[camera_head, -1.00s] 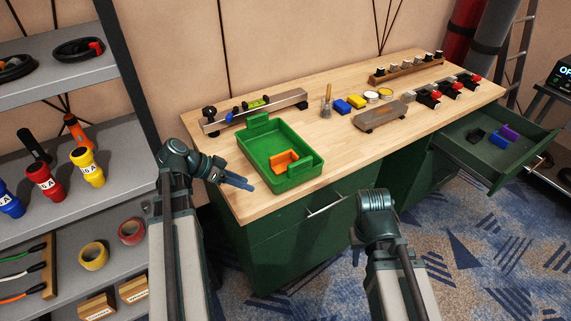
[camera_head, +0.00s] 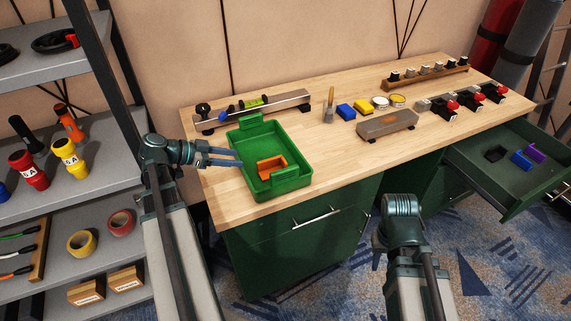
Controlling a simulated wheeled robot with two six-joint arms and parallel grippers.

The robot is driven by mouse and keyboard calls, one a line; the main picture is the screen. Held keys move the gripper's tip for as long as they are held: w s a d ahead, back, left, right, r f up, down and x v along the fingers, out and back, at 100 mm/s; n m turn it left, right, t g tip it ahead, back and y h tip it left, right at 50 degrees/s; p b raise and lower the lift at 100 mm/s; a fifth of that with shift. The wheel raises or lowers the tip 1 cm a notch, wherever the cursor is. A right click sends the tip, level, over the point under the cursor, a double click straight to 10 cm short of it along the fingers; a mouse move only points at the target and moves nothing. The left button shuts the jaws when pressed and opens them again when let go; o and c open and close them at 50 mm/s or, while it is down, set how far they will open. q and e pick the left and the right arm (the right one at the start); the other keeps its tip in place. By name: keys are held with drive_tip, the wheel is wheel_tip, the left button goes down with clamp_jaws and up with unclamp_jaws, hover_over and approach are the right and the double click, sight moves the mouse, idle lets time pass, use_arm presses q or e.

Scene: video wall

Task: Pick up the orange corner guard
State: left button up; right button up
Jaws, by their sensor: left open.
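The orange corner guard (camera_head: 271,167) lies inside the green tray (camera_head: 292,185), near its front half. The tray rests on the wooden workbench at its left end. My left gripper (camera_head: 238,158) is open and empty, with its fingers pointing right at the tray's left rim, to the left of the corner guard. Whether the fingertips touch the rim I cannot tell. My right arm stands in front of the bench at the lower right; its gripper fingers are hidden.
A metal bar with a level (camera_head: 252,111) lies behind the tray. A brush (camera_head: 329,106), blue and yellow blocks and a grey block (camera_head: 387,125) stand to the right. An open drawer (camera_head: 489,180) juts out at the right. A shelf (camera_head: 95,185) stands close on the left.

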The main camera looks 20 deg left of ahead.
sight(268, 161)
use_arm(q)
drive_tip(key=b+x, duration=0.4)
drive_tip(key=x, duration=0.3)
drive_tip(key=shift+w+d+f, duration=0.2)
drive_tip(key=shift+w, duration=0.1)
drive_tip(key=shift+w+d+f, duration=0.15)
drive_tip(key=shift+w+d, duration=0.15)
drive_tip(key=shift+w, duration=0.1)
drive_tip(key=b+x, duration=0.1)
drive_tip(key=x, duration=0.1)
drive_tip(key=b+x, duration=0.1)
drive_tip(key=x, duration=0.1)
drive_tip(key=shift+w+f+b, duration=0.3)
drive_tip(key=shift+w+b, duration=0.05)
drive_tip(key=shift+w+d+f, duration=0.1)
drive_tip(key=shift+w+d, duration=0.05)
drive_tip(key=shift+w, duration=0.05)
clamp_jaws()
